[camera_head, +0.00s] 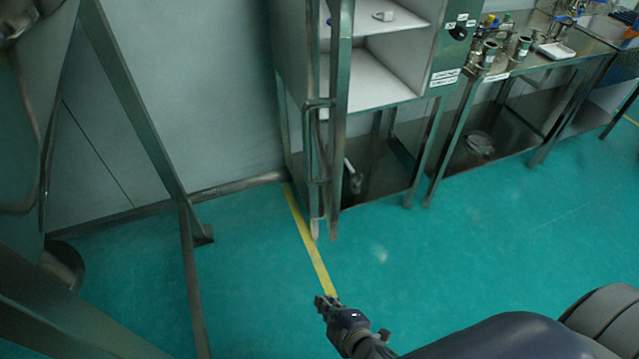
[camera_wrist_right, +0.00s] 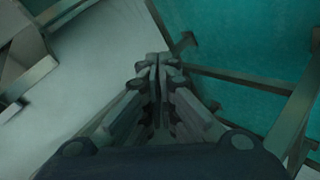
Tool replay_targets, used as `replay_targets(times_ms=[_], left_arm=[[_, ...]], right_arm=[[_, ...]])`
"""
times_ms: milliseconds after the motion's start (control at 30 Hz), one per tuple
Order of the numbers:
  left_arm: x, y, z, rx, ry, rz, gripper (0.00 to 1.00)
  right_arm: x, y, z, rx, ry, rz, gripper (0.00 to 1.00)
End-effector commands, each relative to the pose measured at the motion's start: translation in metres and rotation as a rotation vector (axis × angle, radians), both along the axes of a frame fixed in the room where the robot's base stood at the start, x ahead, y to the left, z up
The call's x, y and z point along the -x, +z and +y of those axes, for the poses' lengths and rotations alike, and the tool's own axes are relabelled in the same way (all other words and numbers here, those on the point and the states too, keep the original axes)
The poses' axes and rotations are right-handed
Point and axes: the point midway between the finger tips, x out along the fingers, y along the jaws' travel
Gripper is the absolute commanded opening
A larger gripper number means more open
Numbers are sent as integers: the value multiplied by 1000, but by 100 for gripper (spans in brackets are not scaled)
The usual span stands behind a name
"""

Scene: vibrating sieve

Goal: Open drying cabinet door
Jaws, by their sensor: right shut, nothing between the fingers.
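The drying cabinet (camera_head: 437,60) stands at the top centre of the head view, with its white inner shelves (camera_head: 385,85) exposed. Its door (camera_head: 341,110) stands swung out towards me and shows nearly edge-on, with a metal bar handle (camera_head: 309,150) on its left side. My right gripper (camera_head: 325,302) is shut and empty, in front of and below the door in the picture, apart from the handle. Its closed fingers also show in the right wrist view (camera_wrist_right: 157,65). My left gripper is not in view.
A metal frame (camera_head: 140,110) stands at the left. A steel bench (camera_head: 520,68) with small containers and a white tray (camera_head: 554,50) runs right of the cabinet. The green floor (camera_head: 450,250) is clear in the middle, with a yellow line (camera_head: 308,240) near the door.

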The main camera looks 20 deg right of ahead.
Motion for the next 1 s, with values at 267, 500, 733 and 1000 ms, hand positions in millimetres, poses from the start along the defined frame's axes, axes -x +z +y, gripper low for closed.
replay_targets(times_ms=[267,500,733,1000], left_arm=[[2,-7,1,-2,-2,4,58],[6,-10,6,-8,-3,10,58],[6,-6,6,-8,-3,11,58],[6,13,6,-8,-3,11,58]], right_arm=[[-33,194,13,232,114,-407,0],[-27,303,4,374,108,-613,0],[-31,324,2,401,103,-650,0],[-68,326,7,401,103,-650,0]])
